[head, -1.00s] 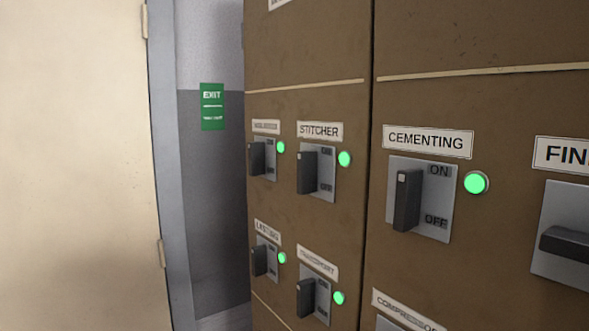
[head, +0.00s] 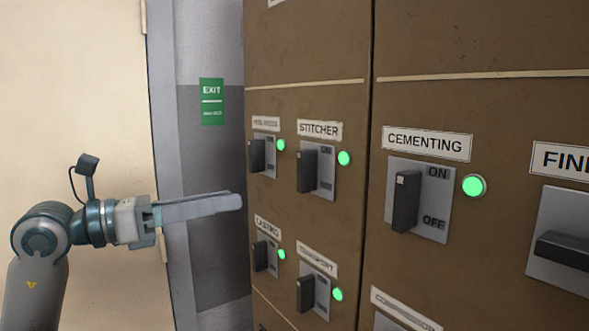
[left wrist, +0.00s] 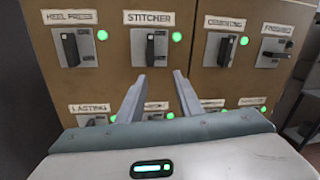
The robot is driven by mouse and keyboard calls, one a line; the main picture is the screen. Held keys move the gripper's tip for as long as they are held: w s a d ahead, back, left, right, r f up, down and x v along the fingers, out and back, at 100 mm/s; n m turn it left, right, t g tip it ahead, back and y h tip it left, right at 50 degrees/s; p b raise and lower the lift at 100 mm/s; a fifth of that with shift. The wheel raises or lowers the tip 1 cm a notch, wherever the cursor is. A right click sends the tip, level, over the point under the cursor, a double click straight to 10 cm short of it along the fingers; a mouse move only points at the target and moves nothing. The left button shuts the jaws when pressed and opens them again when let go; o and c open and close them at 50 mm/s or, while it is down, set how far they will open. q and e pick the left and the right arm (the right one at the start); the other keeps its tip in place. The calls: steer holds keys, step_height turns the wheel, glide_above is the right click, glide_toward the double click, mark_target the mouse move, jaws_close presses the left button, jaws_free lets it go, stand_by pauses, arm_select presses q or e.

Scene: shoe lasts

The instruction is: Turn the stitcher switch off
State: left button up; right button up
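The stitcher switch (head: 307,171) is a dark upright handle on a grey plate under the STITCHER label (head: 320,130). Its green lamp (head: 344,158) is lit. The switch also shows in the left wrist view (left wrist: 150,49), above and beyond my fingertips. My left gripper (head: 240,202) comes in from the left in the head view, in front of the panel and lower than the stitcher switch. In the left wrist view its two fingers (left wrist: 159,76) stand apart with nothing between them. No contact with the switch shows. My right gripper is in neither view.
The brown panel (head: 310,60) carries similar switches close by: heel press (head: 257,154) at left, lasting (head: 260,256) and transport (head: 306,294) below, cementing (head: 406,202) at right. Their lamps glow green. An exit sign (head: 212,101) hangs on the wall at left.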

mark_target(299, 169)
arm_select(q)
steer(key=r, duration=0.1)
steer(key=a+r+t+y, duration=0.1)
steer(key=s+a+r+t, duration=0.1)
steer(key=shift+r+m+y, duration=0.25)
steer(key=shift+m+y, duration=0.05)
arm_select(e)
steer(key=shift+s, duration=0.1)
arm_select(q)
steer(key=shift+d, duration=0.1)
